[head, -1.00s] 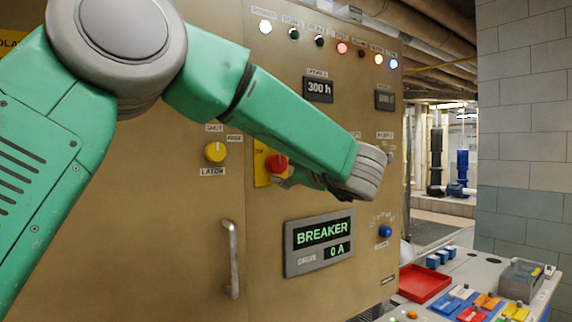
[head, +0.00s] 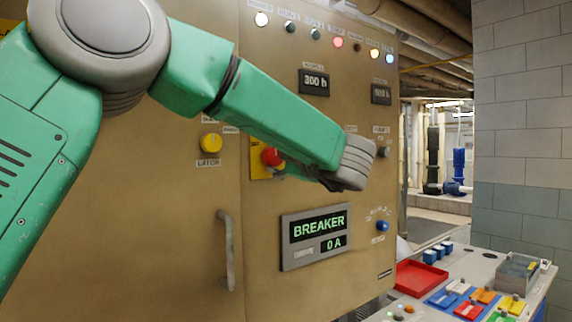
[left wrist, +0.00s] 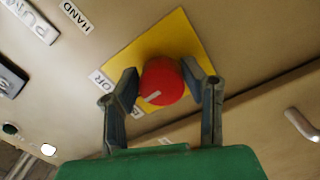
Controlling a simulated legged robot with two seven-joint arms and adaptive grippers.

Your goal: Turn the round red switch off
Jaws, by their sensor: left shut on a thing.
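The round red switch (head: 271,156) sits on a yellow plate (head: 258,168) on the tan cabinet. It is partly hidden by my left arm in the head view. In the left wrist view the red switch (left wrist: 162,80) shows a short white mark on its face and stands on the yellow plate (left wrist: 185,40). My left gripper (left wrist: 164,84) has one finger on each side of the switch and is shut on it. In the head view the gripper (head: 282,168) is mostly hidden behind my green forearm. My right gripper is not in view.
A yellow knob (head: 211,143), a door handle (head: 227,250), a BREAKER display (head: 317,235) reading 0 A and a blue knob (head: 383,226) are on the cabinet. A red tray (head: 420,278) and several coloured parts lie on the bench at lower right.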

